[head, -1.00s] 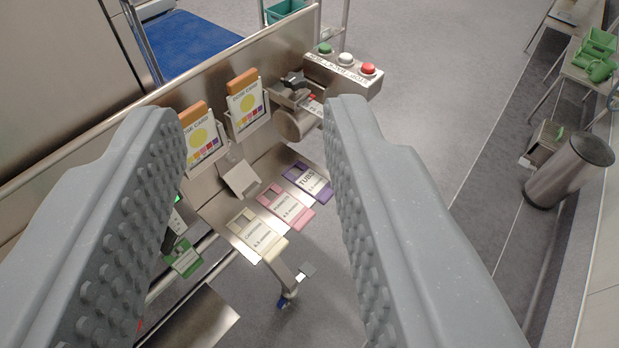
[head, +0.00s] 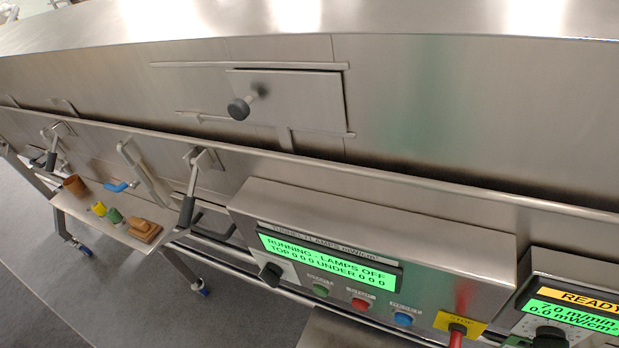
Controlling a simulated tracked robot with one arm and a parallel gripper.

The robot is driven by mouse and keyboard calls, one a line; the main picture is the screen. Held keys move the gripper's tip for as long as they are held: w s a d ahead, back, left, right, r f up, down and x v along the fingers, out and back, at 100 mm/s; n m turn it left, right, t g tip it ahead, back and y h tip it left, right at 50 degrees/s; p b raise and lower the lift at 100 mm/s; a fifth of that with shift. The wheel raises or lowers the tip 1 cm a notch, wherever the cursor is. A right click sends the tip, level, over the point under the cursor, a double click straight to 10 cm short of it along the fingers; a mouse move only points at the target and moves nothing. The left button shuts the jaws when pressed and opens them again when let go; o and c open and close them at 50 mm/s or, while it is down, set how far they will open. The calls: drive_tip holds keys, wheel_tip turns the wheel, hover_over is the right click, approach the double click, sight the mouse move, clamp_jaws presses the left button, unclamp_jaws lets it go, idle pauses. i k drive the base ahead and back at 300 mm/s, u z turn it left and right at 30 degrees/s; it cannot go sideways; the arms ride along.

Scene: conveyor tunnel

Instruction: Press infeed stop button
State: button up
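I see no button labelled as infeed stop in this view. A steel control panel (head: 380,225) has a green display (head: 328,262) reading "RUNNING - LAMPS OFF". Below the display are a green button (head: 321,290), a red button (head: 361,303) and a blue button (head: 403,318); their small labels are blurred. To their right is a yellow "STOP" plate (head: 462,324) with a red part (head: 457,337), cut off by the bottom edge. My gripper is out of view, so its state is hidden.
A steel tunnel wall with a hatch (head: 305,98) and a round black knob (head: 238,109) spans the view. A shelf (head: 75,209) at left holds a brown pot (head: 74,185) and small items. A second panel at right has a "READY" display (head: 575,308).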

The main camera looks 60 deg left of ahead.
sight(359, 304)
drive_tip(key=u, duration=0.75)
drive_tip(key=k, duration=0.4)
drive_tip(key=z, duration=0.05)
drive_tip(key=i, duration=0.4)
drive_tip(key=u, duration=0.05)
